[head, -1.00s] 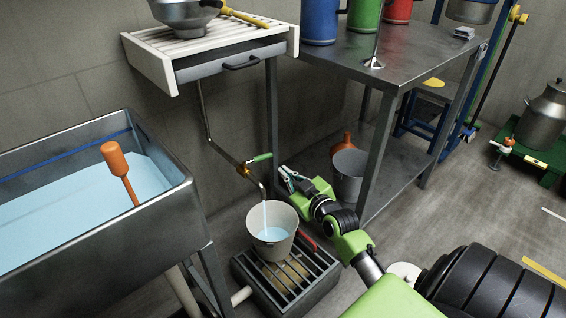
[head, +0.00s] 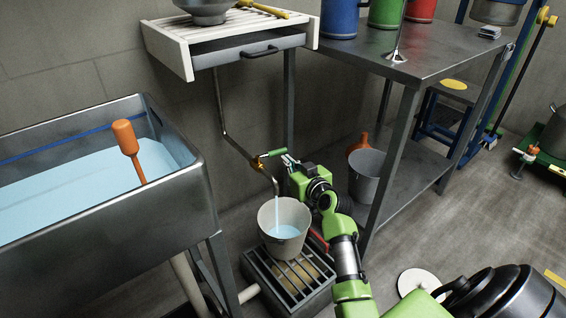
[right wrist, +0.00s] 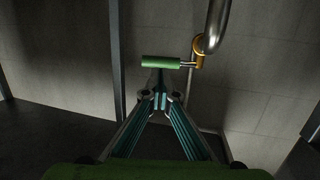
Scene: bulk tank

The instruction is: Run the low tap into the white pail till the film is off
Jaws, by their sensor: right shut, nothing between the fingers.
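The low tap has a brass body (head: 258,164) and a green lever (head: 273,153) pointing right. A stream of pale blue water (head: 277,212) runs from its spout into the white pail (head: 284,248). The pail stands upright on a grated stand and holds pale blue water. Whether a film remains I cannot tell. My right gripper (head: 288,160) is shut and empty just right of the lever's end. In the right wrist view, its fingertips (right wrist: 161,92) meet just below the green lever (right wrist: 161,62); whether they touch it I cannot tell. My left gripper is out of view.
The grated stand (head: 255,268) sits on the floor beside a steel trough (head: 178,215) of pale blue liquid with an orange-handled tool (head: 125,138). A steel table (head: 425,62) stands to the right, with a grey bucket (head: 367,178) on its lower shelf.

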